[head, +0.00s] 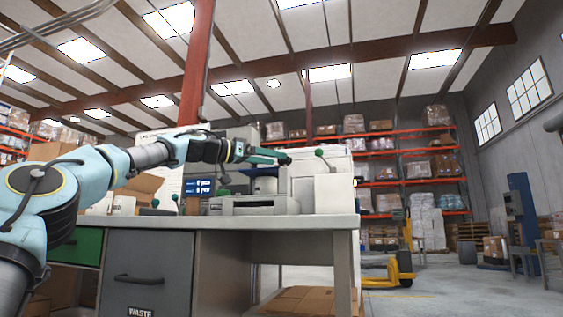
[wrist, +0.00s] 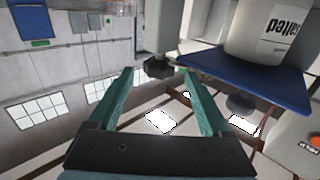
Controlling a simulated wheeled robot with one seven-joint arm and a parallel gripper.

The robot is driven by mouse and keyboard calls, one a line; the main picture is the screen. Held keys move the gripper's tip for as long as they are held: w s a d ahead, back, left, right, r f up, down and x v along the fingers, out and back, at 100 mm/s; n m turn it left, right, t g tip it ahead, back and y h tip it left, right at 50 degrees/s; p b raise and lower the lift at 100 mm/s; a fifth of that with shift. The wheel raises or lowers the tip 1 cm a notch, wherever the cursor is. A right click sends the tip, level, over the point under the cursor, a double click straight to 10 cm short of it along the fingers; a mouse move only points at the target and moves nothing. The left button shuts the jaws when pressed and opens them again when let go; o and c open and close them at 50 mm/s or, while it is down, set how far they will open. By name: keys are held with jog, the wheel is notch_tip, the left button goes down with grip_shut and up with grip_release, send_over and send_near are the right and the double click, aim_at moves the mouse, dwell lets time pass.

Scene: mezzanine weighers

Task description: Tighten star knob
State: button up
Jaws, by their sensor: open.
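In the wrist view a dark star knob (wrist: 160,69) sits on the end of a grey machine part (wrist: 165,25). My gripper (wrist: 156,75) is open, with its two green fingers pointing at the knob. The knob appears between or just beyond the fingertips. I cannot tell whether they touch it. A second dark knob (wrist: 240,103) shows under a blue plate to the right. In the head view my gripper (head: 286,158) is above the bench, beside the grey machine (head: 318,187); the star knob is not clear there.
The grey bench (head: 290,222) carries the weighing machine, a blue-screened display (head: 198,187) and a green ball handle (head: 319,153). A blue plate (wrist: 245,75) lies close to the right finger. Grey drawers (head: 150,272) are under the bench. Open floor lies to the right.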

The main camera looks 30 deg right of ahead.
jog(key=a+b, duration=0.4)
jog(key=a, duration=0.2)
jog(key=shift+a, duration=0.15)
jog(key=shift+s, duration=0.1)
dwell(0.3)
